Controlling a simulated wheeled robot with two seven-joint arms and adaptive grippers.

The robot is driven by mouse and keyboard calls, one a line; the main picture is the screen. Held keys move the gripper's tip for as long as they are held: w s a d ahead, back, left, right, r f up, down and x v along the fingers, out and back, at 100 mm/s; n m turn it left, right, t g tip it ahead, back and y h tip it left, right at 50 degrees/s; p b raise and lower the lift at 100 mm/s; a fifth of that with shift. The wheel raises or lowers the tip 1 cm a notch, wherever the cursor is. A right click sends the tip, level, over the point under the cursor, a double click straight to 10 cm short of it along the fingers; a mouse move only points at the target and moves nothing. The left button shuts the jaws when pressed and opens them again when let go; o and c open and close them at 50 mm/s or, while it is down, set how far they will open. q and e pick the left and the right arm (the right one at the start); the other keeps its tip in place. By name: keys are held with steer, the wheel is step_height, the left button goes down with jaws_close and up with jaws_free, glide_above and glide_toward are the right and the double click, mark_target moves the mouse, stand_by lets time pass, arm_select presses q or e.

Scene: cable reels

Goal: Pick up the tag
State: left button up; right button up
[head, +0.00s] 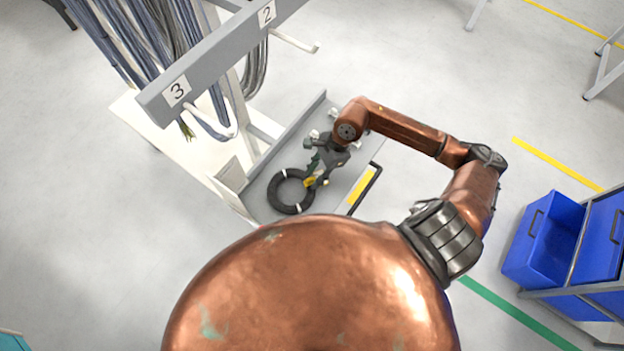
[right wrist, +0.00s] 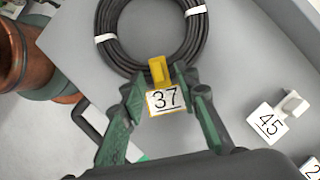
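A white tag with the number 37 (right wrist: 165,101) and a yellow clip (right wrist: 158,70) sits at the near edge of a black cable coil (right wrist: 152,44) in the right wrist view. In the head view the yellow of this tag (head: 310,182) shows small beside the coil (head: 289,191). My right gripper (right wrist: 161,76) is down at the tag, with its green fingers on both sides of it and the tips close to the yellow clip. Whether the tips press on the clip is unclear. My left gripper is out of view.
The coil lies on a grey tray (head: 258,196). A white tag with the number 45 (right wrist: 268,122) lies to the right of the gripper, with another tag partly visible beyond. A rack beam (head: 225,57) with hanging cables stands left. Blue bins (head: 545,240) stand right.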

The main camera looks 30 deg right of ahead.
steer(key=shift+f, duration=0.1)
jaws_close()
stand_by(0.3)
steer(key=shift+r, duration=0.4)
step_height(320, 180, up, 2)
steer(key=shift+w+r, duration=0.1)
steer(key=s+d+r+p, duration=0.1)
steer(key=s+d+r, duration=0.8)
steer(key=s+r, duration=0.1)
steer(key=shift+s, duration=0.3)
